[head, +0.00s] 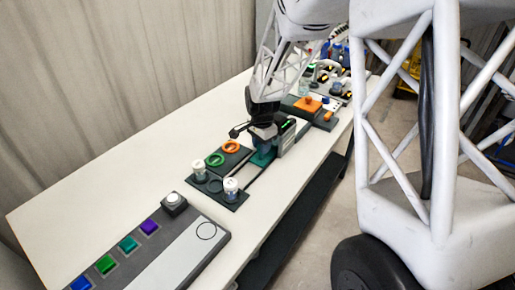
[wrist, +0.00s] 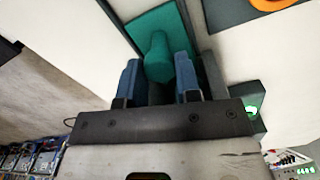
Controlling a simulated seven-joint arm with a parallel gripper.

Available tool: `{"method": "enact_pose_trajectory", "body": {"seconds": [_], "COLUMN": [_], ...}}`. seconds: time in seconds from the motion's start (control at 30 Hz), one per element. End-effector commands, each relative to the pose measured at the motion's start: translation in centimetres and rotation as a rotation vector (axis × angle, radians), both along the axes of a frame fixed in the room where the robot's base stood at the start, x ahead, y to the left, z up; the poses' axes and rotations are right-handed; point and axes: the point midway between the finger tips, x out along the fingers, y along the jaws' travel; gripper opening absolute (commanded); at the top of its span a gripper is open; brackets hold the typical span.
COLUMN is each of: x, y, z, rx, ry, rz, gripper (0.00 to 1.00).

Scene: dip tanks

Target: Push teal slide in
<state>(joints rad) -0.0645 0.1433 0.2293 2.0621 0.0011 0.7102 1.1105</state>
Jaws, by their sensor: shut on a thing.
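The teal slide (wrist: 158,22) shows in the wrist view as a flat teal plate with a raised rounded grip. My gripper (wrist: 158,68) has its two blue fingers on either side of this grip and is shut on it. In the head view, part of the teal slide (head: 262,158) shows below my gripper (head: 265,143), low over the white table, beside the dark plate with the rings. The far part of the slide and its track are hidden by my gripper.
A grey panel (head: 160,250) with coloured buttons lies in front. An orange block (head: 306,104) stands behind. The table's left side is clear.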

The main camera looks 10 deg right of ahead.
Motion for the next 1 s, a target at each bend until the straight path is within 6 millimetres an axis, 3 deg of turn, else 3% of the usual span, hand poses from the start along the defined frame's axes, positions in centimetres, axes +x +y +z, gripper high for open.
{"method": "enact_pose_trajectory", "body": {"seconds": [0.17,0.2,0.37,0.77,1.0], "x": [0.3,0.3,0.3,0.2,0.2], "y": [-0.2,-0.2,-0.1,-0.1,-0.1], "z": [0.2,0.2,0.2,0.4,2.4], "rx": [-0.001,-0.001,-0.001,-0.001,-0.001], "ry": [-0.008,-0.009,-0.006,-0.005,-0.006], "rz": [-0.001,-0.001,-0.001,0.0,-0.001], "gripper": [0.0,0.32,0.56,0.56,0.56]}}
